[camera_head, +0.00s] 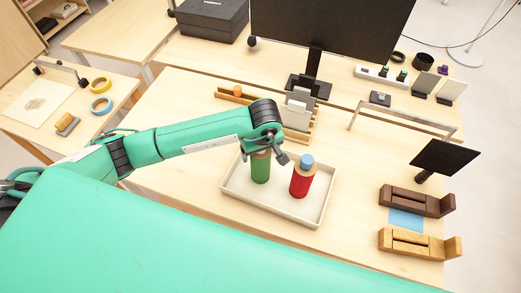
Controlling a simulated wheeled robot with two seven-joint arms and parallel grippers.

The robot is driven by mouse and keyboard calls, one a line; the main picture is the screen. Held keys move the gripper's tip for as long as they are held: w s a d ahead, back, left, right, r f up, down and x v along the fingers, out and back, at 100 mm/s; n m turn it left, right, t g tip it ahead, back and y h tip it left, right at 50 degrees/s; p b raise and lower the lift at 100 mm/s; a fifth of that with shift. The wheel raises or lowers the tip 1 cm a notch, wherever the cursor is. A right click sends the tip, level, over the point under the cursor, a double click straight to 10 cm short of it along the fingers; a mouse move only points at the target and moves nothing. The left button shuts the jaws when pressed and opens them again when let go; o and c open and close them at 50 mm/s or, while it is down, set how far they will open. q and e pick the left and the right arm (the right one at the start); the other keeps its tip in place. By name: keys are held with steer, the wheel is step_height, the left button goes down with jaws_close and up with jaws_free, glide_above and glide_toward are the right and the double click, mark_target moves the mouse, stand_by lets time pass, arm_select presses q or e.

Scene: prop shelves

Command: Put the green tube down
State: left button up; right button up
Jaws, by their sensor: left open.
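The green tube (261,168) stands upright in a shallow cream tray (290,212) on the wooden table. My left gripper (263,143) is right above the tube's top, with its open jaws around or beside the upper end; the exact contact is partly hidden by the wrist. A red tube (301,182) with a blue top stands upright in the same tray, just right of the green one. My right gripper is not in view.
A wooden rack with grey cards (298,108) stands behind the tray. A monitor (325,40) is at the back. Two wooden holders (415,202) and a black panel (445,157) are at the right. The table left of the tray is clear below my arm.

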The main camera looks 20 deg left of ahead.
arm_select(q)
steer(key=shift+r, duration=0.25)
steer(key=r+b, duration=0.1)
steer(key=r, duration=0.2)
steer(key=s+r+b, duration=0.1)
steer(key=r+b, duration=0.1)
steer(key=r, duration=0.2)
steer(key=d+r+b, duration=0.1)
steer(key=r+b, duration=0.1)
steer(key=r, duration=0.1)
steer(key=shift+s+d+r, duration=0.1)
steer(key=shift+s+r, duration=0.05)
steer(key=shift+r, duration=0.65)
steer(key=shift+s+f, duration=0.1)
